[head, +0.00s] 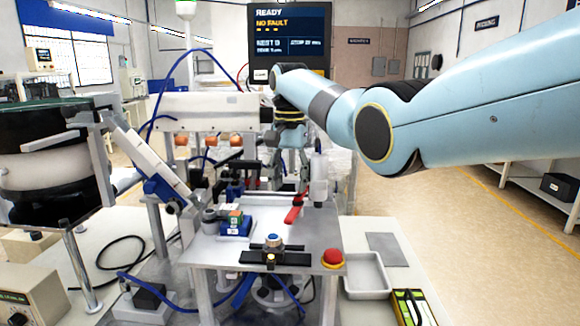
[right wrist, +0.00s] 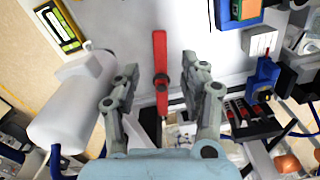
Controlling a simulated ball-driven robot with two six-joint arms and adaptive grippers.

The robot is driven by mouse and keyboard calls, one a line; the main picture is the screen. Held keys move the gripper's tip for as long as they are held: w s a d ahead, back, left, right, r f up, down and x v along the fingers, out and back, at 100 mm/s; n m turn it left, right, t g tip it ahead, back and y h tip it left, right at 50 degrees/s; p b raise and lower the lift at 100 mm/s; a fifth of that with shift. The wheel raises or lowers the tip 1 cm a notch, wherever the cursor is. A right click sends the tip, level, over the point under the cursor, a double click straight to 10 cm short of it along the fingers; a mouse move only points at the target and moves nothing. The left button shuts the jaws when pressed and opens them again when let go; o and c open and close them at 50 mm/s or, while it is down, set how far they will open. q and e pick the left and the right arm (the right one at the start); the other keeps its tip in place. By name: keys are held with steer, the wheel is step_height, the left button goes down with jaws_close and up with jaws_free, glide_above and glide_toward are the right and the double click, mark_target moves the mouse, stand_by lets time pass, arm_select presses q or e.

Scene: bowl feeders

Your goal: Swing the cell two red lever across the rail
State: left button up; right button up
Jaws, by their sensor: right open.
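The red lever (head: 294,212) sits at the back right of the grey plate in the head view, slanting toward the front left. In the right wrist view the red lever (right wrist: 160,62) stands lengthwise between the two fingers. My right gripper (right wrist: 160,88) is open, one finger on each side of the lever, with a gap visible on both sides. In the head view my right gripper (head: 296,172) points down just behind the lever, partly lost among machine parts. The rail is not clearly told apart. My left gripper is not in view.
A white cylinder (right wrist: 72,108) stands close beside the gripper. A blue fixture with a coloured block (head: 236,223) is left of the lever. A red button (head: 332,259) is at the plate's front right corner. An empty tray (head: 367,277) lies right of the plate.

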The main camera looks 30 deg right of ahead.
step_height(320, 180, up, 4)
steer(key=shift+f, duration=0.1)
steer(key=shift+c, duration=0.2)
